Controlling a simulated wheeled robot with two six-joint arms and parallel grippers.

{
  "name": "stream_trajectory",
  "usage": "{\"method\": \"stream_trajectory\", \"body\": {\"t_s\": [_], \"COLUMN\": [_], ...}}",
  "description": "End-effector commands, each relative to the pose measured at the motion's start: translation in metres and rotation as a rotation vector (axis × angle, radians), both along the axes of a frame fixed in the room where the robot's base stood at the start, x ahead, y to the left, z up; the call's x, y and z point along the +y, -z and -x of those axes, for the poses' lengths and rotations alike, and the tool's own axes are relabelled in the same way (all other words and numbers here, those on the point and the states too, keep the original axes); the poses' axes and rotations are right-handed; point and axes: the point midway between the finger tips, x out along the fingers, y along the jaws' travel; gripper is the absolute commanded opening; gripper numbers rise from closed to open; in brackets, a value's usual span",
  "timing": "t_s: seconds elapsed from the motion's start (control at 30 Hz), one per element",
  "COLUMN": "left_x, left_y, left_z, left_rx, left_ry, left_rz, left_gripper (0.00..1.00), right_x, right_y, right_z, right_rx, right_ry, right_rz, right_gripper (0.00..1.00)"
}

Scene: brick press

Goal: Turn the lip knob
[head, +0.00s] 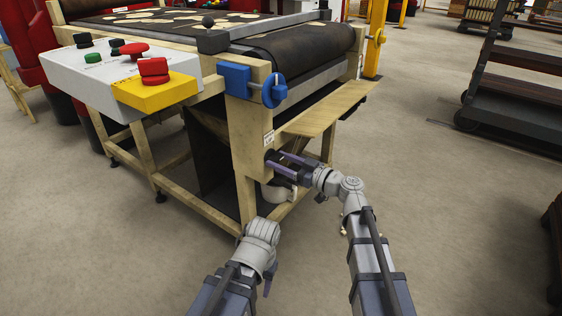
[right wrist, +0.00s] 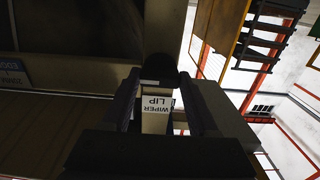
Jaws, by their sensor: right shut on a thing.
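The lip knob is a small dark knob on the front corner post of the wooden-framed machine; it shows in the right wrist view (right wrist: 159,68) at the fingertips. A white label (right wrist: 157,103) reading "WIPER LIP" appears upside down between the fingers; in the head view a small white label (head: 268,137) sits on the post just above the gripper. My right gripper (head: 275,158) is shut on the knob, which it mostly hides in the head view. My left gripper (head: 270,280) hangs low in front of the machine, its fingers mostly hidden behind its wrist.
A blue knob (head: 274,90) is higher on the same post. A control box (head: 80,68) with coloured buttons and a red stop on a yellow block (head: 150,93) is at left. A wooden shelf (head: 325,112) juts out above my right gripper. Floor at right is clear up to a dark cart (head: 510,105).

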Motion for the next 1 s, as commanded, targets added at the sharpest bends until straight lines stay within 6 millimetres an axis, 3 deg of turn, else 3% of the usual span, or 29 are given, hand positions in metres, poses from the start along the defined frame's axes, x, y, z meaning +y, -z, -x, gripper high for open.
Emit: {"method": "stream_trajectory", "body": {"t_s": [0.03,0.27,0.67,1.0], "left_x": [0.0000,0.0000,0.0000,0.0000], "left_y": [0.0000,0.0000,0.0000,0.0000], "left_z": [0.0000,0.0000,0.0000,0.0000], "left_rx": [0.000,0.000,0.000,0.000], "left_ry": [0.000,0.000,0.000,0.000], "left_rz": [0.000,0.000,0.000,0.000], "left_gripper": [0.50,0.50,0.50,0.50], "right_x": [-0.0001,-0.0002,-0.0001,-0.0002], "right_y": [0.0000,0.0000,0.0000,0.0001], "right_z": [0.0001,0.0001,0.0002,0.0002], "right_rx": [0.000,0.000,0.078,0.316], "right_ry": [0.000,0.000,0.000,0.000], "right_rz": [0.000,0.000,-0.056,-0.230], "right_gripper": [0.30,0.04,0.04,0.04]}}
